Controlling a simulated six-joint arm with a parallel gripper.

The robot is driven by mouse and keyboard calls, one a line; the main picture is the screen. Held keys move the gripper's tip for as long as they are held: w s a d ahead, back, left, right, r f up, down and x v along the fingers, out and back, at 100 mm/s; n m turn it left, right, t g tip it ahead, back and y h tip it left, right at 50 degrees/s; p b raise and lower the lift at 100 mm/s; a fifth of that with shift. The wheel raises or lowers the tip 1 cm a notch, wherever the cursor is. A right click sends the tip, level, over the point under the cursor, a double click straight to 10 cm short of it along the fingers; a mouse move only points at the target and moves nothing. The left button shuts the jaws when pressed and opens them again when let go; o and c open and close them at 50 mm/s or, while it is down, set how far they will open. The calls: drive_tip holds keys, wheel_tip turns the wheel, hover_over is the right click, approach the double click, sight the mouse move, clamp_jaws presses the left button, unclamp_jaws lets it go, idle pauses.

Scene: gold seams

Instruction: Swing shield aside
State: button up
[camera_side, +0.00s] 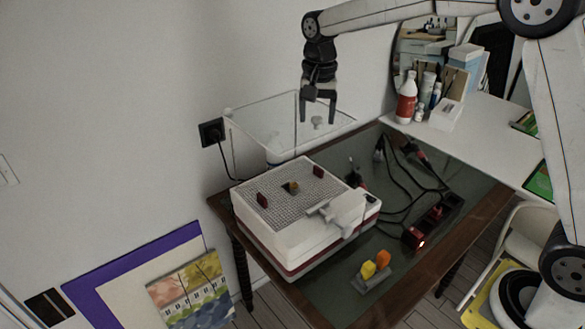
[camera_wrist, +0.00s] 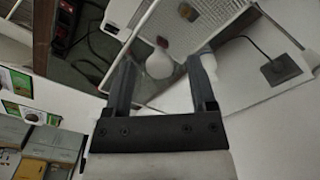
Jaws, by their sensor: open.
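The shield (camera_side: 262,103) is a clear panel with pale edges, standing open behind the white box in the side view. A pale round knob (camera_side: 317,122) sits on it. The shield's edge (camera_wrist: 128,45) also crosses the wrist view. My gripper (camera_side: 318,116) points down with its fingers apart around or just above the knob. In the wrist view the knob (camera_wrist: 159,65) appears between the two fingertips of my gripper (camera_wrist: 162,75); I cannot tell whether either finger touches it.
The white box (camera_side: 262,232) has a mesh top with red tabs and a small yellow-brown piece. A holder with yellow and orange pieces (camera_side: 369,270) stands in front. Cables and a power strip (camera_side: 436,218) lie to the right. A wall socket (camera_side: 211,131) is close by the shield.

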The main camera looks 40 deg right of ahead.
clamp_jaws()
idle(1.4)
